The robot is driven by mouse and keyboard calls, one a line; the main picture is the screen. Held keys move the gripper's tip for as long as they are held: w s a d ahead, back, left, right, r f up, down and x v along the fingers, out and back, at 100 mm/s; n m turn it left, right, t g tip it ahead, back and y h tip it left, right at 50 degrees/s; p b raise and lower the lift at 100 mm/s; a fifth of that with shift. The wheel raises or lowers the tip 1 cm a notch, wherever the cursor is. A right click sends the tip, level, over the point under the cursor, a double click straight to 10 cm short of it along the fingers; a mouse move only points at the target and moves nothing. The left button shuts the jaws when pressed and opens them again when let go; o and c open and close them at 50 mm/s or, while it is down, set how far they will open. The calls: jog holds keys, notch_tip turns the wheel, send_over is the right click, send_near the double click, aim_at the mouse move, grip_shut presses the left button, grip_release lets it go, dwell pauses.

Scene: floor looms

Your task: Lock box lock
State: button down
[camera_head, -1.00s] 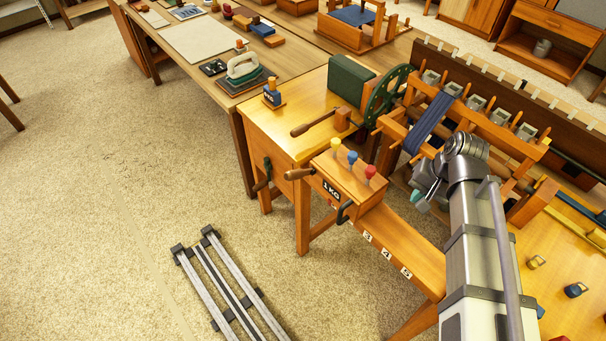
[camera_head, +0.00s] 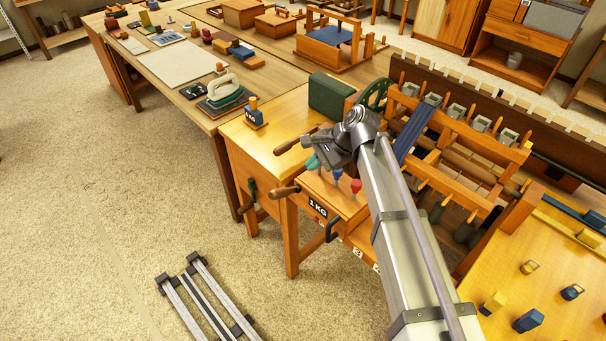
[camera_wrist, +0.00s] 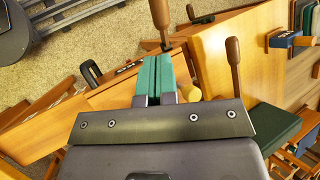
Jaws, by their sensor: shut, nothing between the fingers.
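My gripper (camera_head: 313,163) is in the head view above the left end of the loom, over the wooden box marked 1 KG (camera_head: 342,205). In the wrist view its two green fingers (camera_wrist: 155,76) are together and empty. The blue knob (camera_head: 337,176) and red knob (camera_head: 356,186) stand on the box beside the gripper. The yellow knob (camera_wrist: 192,92) shows beside the fingers in the wrist view. Wooden crank handles (camera_head: 284,191) (camera_wrist: 233,52) are nearby, and another handle (camera_wrist: 160,14) rises past the fingertips. I cannot tell which part is the box lock.
A black clamp (camera_head: 332,231) hangs on the box's front. A blue weight (camera_head: 254,112) and a green block (camera_head: 331,95) are on the loom's left top. Small padlock-like pieces (camera_head: 528,267) sit on the yellow board at right. The carpet at left is open beside a metal rail (camera_head: 205,300).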

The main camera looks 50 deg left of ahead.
aim_at(283, 191)
jog(key=b+x, duration=0.8)
jog(key=x, duration=0.4)
jog(key=shift+w+d+f+b, duration=0.1)
jog(key=shift+w+f+b, duration=0.05)
jog(key=shift+b, duration=0.2)
jog(key=shift+s+a+f, duration=0.1)
jog(key=shift+s+a, duration=0.1)
jog(key=shift+d+f, duration=0.1)
jog(key=shift+d, duration=0.05)
